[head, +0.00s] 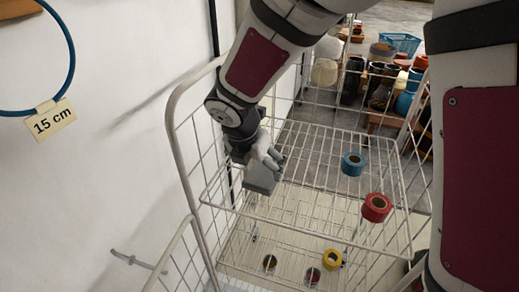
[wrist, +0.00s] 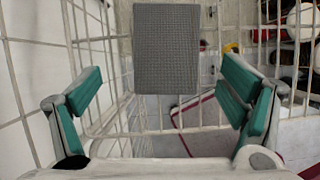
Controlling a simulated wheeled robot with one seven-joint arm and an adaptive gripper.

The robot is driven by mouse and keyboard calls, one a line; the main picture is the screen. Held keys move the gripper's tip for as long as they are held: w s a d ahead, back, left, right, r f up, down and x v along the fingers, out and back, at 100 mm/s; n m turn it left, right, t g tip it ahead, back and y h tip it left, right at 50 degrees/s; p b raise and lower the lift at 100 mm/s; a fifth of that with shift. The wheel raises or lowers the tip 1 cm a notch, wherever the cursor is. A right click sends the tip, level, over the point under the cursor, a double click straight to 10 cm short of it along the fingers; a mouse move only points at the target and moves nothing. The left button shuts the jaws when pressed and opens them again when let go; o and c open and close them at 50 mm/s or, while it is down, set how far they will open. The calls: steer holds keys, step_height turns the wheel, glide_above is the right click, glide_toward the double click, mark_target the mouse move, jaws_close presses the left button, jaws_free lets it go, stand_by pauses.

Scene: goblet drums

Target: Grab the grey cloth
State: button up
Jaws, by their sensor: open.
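The grey cloth (wrist: 167,47) shows in the wrist view as a flat rectangle with a woven texture, ahead of my gripper at the upper middle. In the head view the grey cloth (head: 261,181) is a small grey patch just below my gripper (head: 268,156), on or just above the upper wire shelf; I cannot tell which. In the wrist view my gripper (wrist: 163,92) has its green-padded fingers spread wide, with nothing between them. The cloth lies beyond the fingertips, and no contact shows. My gripper partly covers the cloth's upper edge in the head view.
A white wire rack (head: 310,165) surrounds my gripper, with bars on its sides. A blue tape roll (head: 353,164) and a red one (head: 376,208) sit to the right. A yellow roll (head: 333,258) lies lower down. The white wall (head: 100,150) is close on the left.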

mark_target(263, 173)
steer(key=shift+d+x, duration=0.25)
steer(key=shift+x, duration=1.1)
steer(key=shift+d+x, duration=0.25)
steer(key=shift+x, duration=1.1)
steer(key=shift+r, duration=0.1)
steer(key=shift+c, duration=0.2)
steer(key=c, duration=1.2)
